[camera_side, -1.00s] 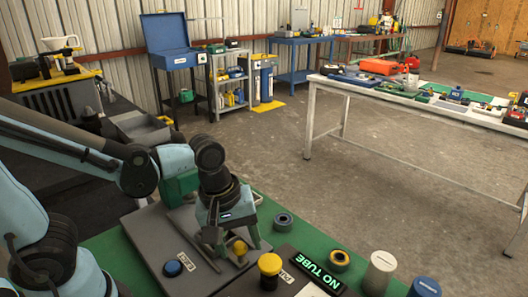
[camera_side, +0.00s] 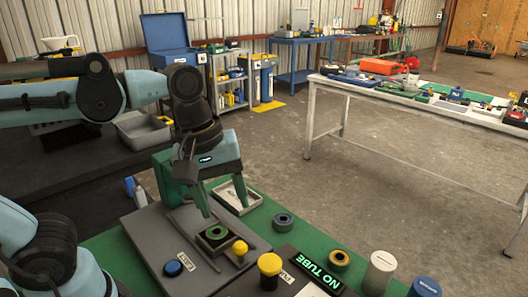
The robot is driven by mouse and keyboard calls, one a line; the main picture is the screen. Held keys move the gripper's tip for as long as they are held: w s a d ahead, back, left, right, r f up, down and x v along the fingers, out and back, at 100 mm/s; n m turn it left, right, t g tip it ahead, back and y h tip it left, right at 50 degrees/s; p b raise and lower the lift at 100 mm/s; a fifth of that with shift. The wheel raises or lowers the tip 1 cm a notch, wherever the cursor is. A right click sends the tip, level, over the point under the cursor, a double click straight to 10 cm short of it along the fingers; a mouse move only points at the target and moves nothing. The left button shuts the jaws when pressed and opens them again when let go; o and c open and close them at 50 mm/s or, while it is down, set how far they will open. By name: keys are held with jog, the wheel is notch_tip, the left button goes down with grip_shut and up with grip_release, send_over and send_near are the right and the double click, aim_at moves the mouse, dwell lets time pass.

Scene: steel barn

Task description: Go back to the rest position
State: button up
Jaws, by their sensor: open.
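My gripper (camera_side: 224,208) hangs above the grey panel (camera_side: 150,232) on the green bench top, fingers pointing down and spread apart. Nothing shows between the fingers. Just below them on the panel is a dark square holder (camera_side: 203,246) with a green ring (camera_side: 216,232) in it. The left fingertip is close to the holder in the picture; I cannot tell the exact height gap. No marker of the rest position is visible.
A yellow knob (camera_side: 240,247), blue knob (camera_side: 172,268) and yellow-capped post (camera_side: 270,265) stand nearby. A shallow tray (camera_side: 252,202) lies behind. Space above is free.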

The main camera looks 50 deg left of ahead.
jog(key=shift+r, duration=0.15)
jog(key=w+a+f+m+t, duration=0.2)
jog(key=a+m, duration=0.1)
jog(key=m, duration=0.2)
jog(key=w+a+f+m+t+y, duration=0.1)
jog(key=a+f+m+t, duration=0.1)
jog(key=m, duration=0.4)
jog(key=shift+w+a+f+t, duration=0.4)
jog(key=shift+a+t, duration=0.3)
jog(key=shift+a, duration=0.35)
dwell(0.5)
